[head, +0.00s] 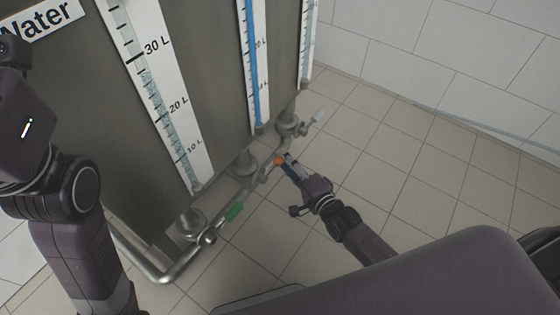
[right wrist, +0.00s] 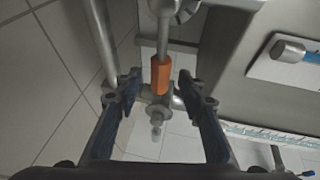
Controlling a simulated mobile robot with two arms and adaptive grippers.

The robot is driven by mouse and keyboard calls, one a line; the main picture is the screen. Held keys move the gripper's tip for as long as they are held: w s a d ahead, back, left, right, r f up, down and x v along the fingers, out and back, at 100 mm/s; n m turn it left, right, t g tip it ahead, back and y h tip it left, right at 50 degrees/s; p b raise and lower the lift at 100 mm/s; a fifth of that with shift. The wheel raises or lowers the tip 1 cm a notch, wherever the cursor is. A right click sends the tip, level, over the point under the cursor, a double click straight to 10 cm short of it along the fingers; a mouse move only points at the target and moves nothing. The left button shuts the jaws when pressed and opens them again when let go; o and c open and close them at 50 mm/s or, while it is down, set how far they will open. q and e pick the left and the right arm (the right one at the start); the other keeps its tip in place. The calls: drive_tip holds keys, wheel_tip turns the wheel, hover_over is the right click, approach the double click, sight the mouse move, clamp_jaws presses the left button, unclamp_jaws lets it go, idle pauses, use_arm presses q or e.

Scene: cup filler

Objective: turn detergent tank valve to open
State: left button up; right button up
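An orange valve handle (head: 280,160) sits on the pipework below the blue-filled gauge, at the middle tank. No readable label shows for this tank. In the right wrist view the orange handle (right wrist: 160,75) points along the pipe toward my gripper. My right gripper (right wrist: 158,84) is open, with one finger on each side of the handle and gaps showing on both sides. In the head view my right gripper (head: 287,163) reaches the handle from the lower right. My left arm stands at the left edge; its fingers are out of the picture.
A green valve handle (head: 234,212) is on the pipe to the lower left, and a white one (head: 318,117) to the upper right. The metal pipe (head: 160,279) runs along the tanks' foot. A "Water" label (head: 38,20) is at upper left. The tiled floor (head: 420,170) on the right is clear.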

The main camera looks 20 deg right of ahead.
drive_tip(key=shift+b+x, duration=0.55)
drive_tip(key=shift+x, duration=0.95)
clamp_jaws()
